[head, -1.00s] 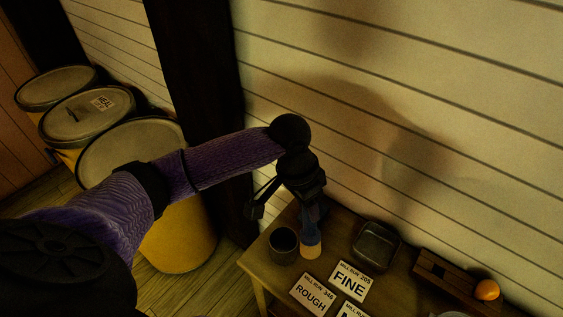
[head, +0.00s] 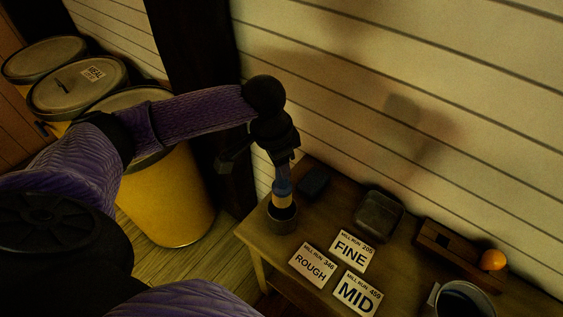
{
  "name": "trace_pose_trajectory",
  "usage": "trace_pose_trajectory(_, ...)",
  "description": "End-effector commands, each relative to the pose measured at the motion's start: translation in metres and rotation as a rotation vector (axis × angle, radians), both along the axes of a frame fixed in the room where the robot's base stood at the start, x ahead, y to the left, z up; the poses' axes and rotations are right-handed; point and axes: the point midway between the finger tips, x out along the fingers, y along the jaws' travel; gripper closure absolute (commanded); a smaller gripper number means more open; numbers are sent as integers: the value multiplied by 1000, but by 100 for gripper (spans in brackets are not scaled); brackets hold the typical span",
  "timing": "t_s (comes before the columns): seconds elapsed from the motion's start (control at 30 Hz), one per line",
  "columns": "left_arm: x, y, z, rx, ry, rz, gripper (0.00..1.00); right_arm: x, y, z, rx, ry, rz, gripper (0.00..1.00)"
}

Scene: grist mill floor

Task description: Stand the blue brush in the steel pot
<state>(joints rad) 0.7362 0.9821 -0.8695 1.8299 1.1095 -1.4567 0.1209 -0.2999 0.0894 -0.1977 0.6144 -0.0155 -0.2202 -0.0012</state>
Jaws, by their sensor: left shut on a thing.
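The blue brush (head: 283,188), with a pale tan lower end, hangs upright from my left gripper (head: 281,165). The gripper is shut on the brush's upper part, and its fingers are dark and hard to make out. The steel pot (head: 282,222), a small dark grey cup, stands near the left corner of the wooden table. The brush's tan end is over the pot's mouth; I cannot tell whether its tip is inside the rim. My right gripper is not in view.
A dark block (head: 313,182) and a grey square tin (head: 378,213) stand behind the pot. Cards, including FINE (head: 351,251), lie in front. A wooden block (head: 452,247), an orange ball (head: 493,260) and a mug (head: 437,298) are right. Yellow barrels (head: 172,205) stand left.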

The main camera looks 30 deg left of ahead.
Motion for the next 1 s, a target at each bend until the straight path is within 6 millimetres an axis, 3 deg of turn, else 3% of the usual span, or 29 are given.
trace_pose_trajectory(0.07,0,0,-15,0,1,0,100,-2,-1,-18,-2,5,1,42)
trace_pose_trajectory(0.6,0,-1,-80,-2,3,2,100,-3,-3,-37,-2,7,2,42)
trace_pose_trajectory(0.9,0,0,-83,-2,0,1,100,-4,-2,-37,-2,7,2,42)
trace_pose_trajectory(0.93,0,0,-83,-2,0,1,56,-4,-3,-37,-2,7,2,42)
trace_pose_trajectory(1.0,0,0,-83,-2,0,1,42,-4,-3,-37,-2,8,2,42)
